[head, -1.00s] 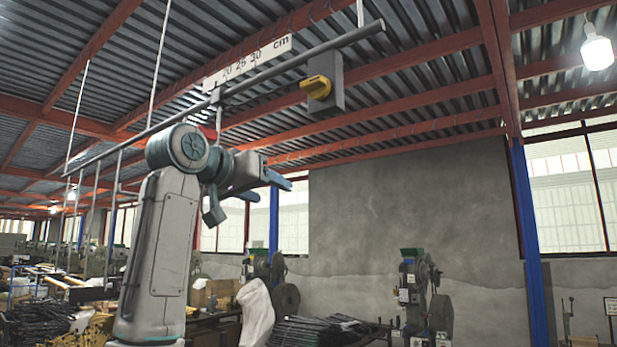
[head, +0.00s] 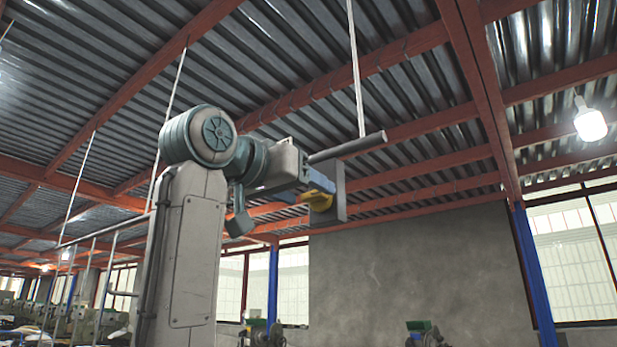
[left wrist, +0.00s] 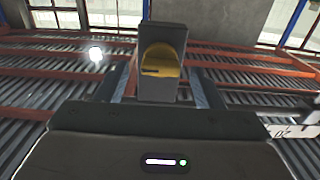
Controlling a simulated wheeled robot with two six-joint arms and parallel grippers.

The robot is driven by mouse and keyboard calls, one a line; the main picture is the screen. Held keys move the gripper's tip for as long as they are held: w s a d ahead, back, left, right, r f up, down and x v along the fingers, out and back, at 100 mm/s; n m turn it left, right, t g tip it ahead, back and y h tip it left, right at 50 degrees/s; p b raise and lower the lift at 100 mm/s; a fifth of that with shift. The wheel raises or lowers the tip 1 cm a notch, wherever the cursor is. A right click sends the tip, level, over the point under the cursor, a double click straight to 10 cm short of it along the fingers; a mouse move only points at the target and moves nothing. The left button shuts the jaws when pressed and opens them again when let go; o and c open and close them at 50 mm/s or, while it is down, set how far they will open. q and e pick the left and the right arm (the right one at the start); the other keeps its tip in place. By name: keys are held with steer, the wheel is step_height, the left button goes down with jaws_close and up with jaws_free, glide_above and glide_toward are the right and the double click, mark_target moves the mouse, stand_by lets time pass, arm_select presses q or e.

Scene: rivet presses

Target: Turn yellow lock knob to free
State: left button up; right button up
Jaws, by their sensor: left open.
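The yellow lock knob (head: 318,200) sits on the face of a grey box (head: 341,192) that hangs from the overhead rail. My left gripper (head: 322,188) is at the knob in the head view and hides part of it. In the left wrist view the knob (left wrist: 160,62) is in full sight on the grey box (left wrist: 180,37), with a dark slot across it. The two fingers of my left gripper (left wrist: 160,88) stand apart, one on each side of the box and knob. I cannot tell whether they touch the knob. My right gripper is not in view.
The grey rail (head: 347,147) runs above the box and passes behind my left arm. A thin vertical rod (head: 355,70) rises from it to the roof. Red roof beams (head: 420,125) and a bare grey wall (head: 410,265) lie behind. Space right of the box is clear.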

arm_select(q)
steer(key=shift+w+d, duration=0.5)
steer(key=shift+w, duration=0.25)
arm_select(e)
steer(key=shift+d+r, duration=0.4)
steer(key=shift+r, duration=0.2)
arm_select(q)
steer(key=shift+c, duration=0.4)
steer(key=c, duration=0.9)
